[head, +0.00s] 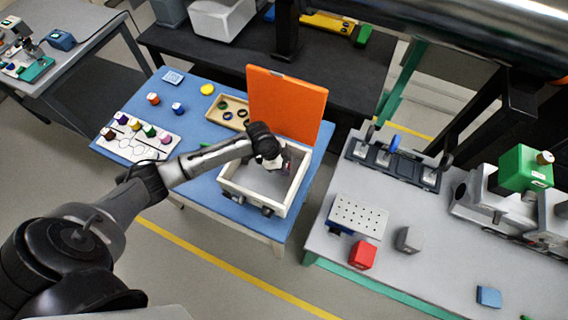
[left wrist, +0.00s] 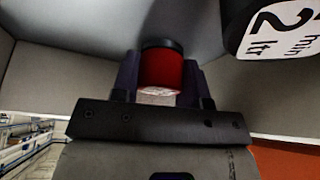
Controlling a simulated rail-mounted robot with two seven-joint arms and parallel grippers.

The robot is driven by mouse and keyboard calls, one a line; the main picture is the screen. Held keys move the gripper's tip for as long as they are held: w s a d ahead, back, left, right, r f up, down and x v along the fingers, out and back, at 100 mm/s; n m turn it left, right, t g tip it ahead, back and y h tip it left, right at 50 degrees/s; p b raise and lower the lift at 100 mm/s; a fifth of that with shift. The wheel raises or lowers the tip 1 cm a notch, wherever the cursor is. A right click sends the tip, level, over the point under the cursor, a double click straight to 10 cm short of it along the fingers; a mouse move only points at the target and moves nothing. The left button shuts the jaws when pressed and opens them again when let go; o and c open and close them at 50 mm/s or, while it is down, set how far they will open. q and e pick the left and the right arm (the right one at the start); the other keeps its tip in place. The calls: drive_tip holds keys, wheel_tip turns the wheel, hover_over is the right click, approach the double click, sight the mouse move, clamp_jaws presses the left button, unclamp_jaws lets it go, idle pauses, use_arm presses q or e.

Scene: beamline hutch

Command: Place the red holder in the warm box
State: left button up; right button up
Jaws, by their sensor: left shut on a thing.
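The warm box is a pale open-topped box (head: 235,196) on the blue table, with its orange lid (head: 287,103) standing up at the back. My left gripper (head: 280,160) reaches into the box opening from above. In the left wrist view it is shut on the red holder (left wrist: 161,70), a red cylinder with a black end, held between two dark fingers. The box's grey walls (left wrist: 60,72) surround the holder there. I cannot tell whether the holder touches the box floor. In the head view the gripper mostly hides the holder. My right gripper is not in view.
A black item with a white label (left wrist: 285,28) is close to the holder at upper right. A wooden tray (head: 226,112) and a white board with coloured pieces (head: 138,140) lie left of the box. A grey bench with a red block (head: 362,255) stands right.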

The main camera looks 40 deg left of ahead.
use_arm(q)
drive_tip(key=shift+f, duration=0.15)
drive_tip(key=o, duration=0.9)
drive_tip(key=shift+o, duration=0.2)
drive_tip(key=v, duration=1.2)
drive_tip(key=shift+r+p, duration=0.2)
drive_tip(key=shift+p, duration=0.15)
